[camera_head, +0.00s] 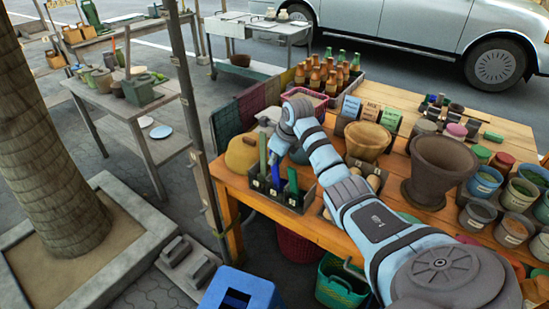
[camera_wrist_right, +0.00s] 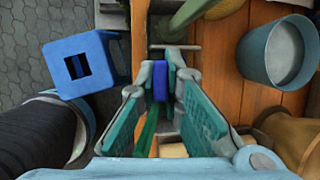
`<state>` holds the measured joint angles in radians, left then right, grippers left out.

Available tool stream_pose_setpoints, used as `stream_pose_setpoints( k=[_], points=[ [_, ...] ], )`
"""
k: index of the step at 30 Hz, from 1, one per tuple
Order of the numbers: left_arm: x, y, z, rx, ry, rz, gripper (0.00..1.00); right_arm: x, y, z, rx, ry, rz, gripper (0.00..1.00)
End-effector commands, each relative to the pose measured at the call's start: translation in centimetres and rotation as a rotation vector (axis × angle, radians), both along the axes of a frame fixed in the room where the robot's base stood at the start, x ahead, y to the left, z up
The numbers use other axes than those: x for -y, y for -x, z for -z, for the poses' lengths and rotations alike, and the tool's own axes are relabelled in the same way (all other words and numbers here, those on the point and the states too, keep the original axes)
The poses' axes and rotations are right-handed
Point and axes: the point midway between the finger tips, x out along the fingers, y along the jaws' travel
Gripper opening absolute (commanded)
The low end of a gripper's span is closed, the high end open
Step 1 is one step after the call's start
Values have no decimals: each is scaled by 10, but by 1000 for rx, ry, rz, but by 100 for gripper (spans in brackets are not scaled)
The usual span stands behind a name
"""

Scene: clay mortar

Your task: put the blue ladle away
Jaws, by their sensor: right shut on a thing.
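My right gripper (camera_head: 275,154) points down over the dark divided holder (camera_head: 294,200) near the table's left front corner. It is shut on the blue ladle (camera_head: 275,173), whose narrow blue part shows below the fingers. In the right wrist view a blue piece of the ladle (camera_wrist_right: 179,84) sits between the fingertips (camera_wrist_right: 174,78). The ladle's lower end is hidden, so I cannot tell whether it touches the holder's floor. Green utensils (camera_head: 263,153) stand in the holder on both sides of the blue one. My left gripper is not in view.
A yellow-brown rounded pot (camera_head: 242,153) stands close left of the holder. A wooden bowl (camera_head: 367,141) and a large brown mortar (camera_head: 437,165) stand to the right. Bottles (camera_head: 330,75) fill a crate behind. A blue stool (camera_head: 243,291) is on the ground below.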

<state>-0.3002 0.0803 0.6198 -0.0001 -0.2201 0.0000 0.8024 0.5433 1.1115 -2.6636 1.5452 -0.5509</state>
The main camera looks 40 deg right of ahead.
Motion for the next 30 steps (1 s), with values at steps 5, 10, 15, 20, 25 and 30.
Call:
stream_pose_setpoints(
  k=[5,10,15,20,25,30],
  points=[
    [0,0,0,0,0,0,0,0,0,0,0,0,0,30],
    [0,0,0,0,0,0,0,0,0,0,0,0,0,31],
    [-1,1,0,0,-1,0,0,0,1,-3,1,0,0,31],
    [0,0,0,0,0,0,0,0,11,-27,5,4,-1,31],
    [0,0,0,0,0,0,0,1,62,-26,-3,11,2,31],
    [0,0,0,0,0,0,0,-4,110,-26,-7,10,-2,31]
  ],
)
